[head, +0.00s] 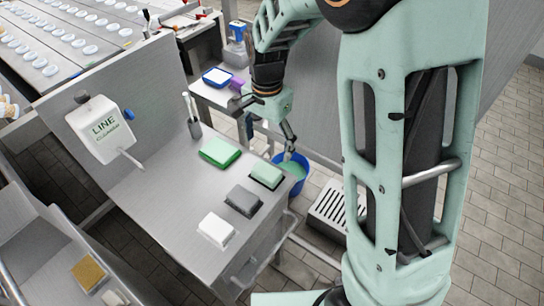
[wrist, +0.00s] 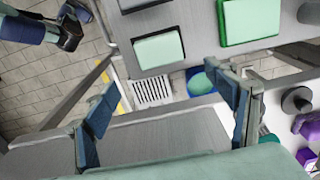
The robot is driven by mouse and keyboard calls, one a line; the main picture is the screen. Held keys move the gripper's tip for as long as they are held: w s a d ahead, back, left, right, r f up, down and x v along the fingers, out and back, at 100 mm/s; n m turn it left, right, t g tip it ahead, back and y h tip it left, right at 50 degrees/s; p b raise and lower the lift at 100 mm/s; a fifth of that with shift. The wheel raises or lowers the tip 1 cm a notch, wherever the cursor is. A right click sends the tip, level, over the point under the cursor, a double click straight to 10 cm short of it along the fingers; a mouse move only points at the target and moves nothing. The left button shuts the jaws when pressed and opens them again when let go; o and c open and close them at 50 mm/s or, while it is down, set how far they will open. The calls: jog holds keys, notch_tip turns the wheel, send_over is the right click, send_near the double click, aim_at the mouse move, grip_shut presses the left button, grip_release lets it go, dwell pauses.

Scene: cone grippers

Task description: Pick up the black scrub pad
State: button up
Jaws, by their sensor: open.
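A dark grey to black pad (head: 243,201) lies flat on the steel counter (head: 165,205), between a white pad (head: 216,229) and a light green pad with a dark edge (head: 267,176). In the wrist view, only part of the dark pad (wrist: 142,4) shows at the top edge. The light green pad (wrist: 158,48) lies below it there. My gripper (head: 289,141) is open and empty, beyond the counter's right edge near a blue bucket (head: 305,180). Its two fingers (wrist: 168,85) stand wide apart in the wrist view, with no pad between them.
A brighter green pad (head: 219,152) lies farther back on the counter, near a holder with white sticks (head: 194,128). A white LINE dispenser (head: 104,129) hangs on the panel at left. A slotted grey box (head: 330,208) stands on the floor. My arm covers the right side.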

aim_at(266, 170)
jog(key=f, duration=0.6)
jog(key=shift+s+a, duration=0.1)
jog(key=shift+s, duration=0.15)
jog(key=shift+a+f, duration=0.2)
jog(key=shift+f, duration=2.2)
jog(key=shift+c, duration=0.4)
jog(key=c, duration=0.9)
jog(key=shift+c, duration=0.2)
